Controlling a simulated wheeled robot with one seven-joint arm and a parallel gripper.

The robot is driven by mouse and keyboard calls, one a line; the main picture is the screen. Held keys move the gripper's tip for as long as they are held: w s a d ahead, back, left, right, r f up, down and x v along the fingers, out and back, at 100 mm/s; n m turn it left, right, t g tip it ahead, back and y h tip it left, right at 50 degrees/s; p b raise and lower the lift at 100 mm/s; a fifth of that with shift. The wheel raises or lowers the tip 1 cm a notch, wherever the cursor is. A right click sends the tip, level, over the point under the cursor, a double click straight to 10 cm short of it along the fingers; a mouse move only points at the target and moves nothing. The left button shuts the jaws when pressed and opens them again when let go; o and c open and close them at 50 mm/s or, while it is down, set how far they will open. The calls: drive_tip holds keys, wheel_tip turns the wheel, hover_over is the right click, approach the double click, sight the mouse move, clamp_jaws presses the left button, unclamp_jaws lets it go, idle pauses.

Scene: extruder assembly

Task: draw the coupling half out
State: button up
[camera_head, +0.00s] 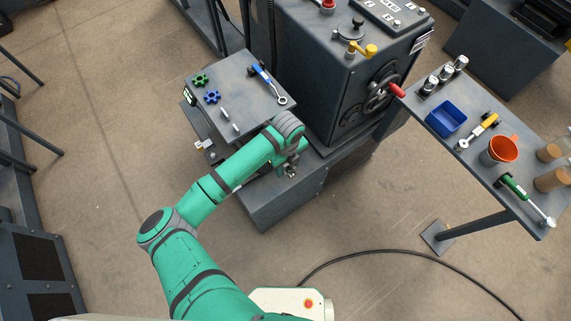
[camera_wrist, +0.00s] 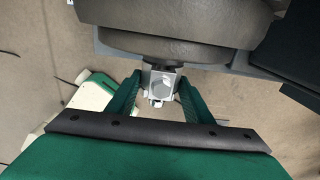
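The coupling half appears to be the small silver block (camera_wrist: 162,82) on a short dark shaft below a large dark round housing (camera_wrist: 170,45) in the wrist view. My gripper (camera_wrist: 160,90) has one green finger on each side of it, with the tips very close to its sides. I cannot tell whether both fingers press on it. In the head view my gripper (camera_head: 290,172) is low beside the machine's base, and the coupling half is too small there to make out clearly.
A small table (camera_head: 235,85) above holds a green star part (camera_head: 201,79), a blue star part (camera_head: 211,97), two metal pins and a blue-handled wrench (camera_head: 266,82). The big machine (camera_head: 325,80) stands to the right. A side table (camera_head: 480,150) carries tools and containers. A cable crosses the floor.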

drive_tip(key=c, duration=0.4)
drive_tip(key=shift+s+d, duration=0.2)
idle(0.3)
drive_tip(key=shift+s+d, duration=1.4)
drive_tip(key=shift+s, duration=0.55)
drive_tip(key=shift+s+d, duration=1.4)
drive_tip(key=shift+s, duration=0.55)
drive_tip(key=shift+s+d, duration=1.4)
drive_tip(key=shift+s, duration=0.55)
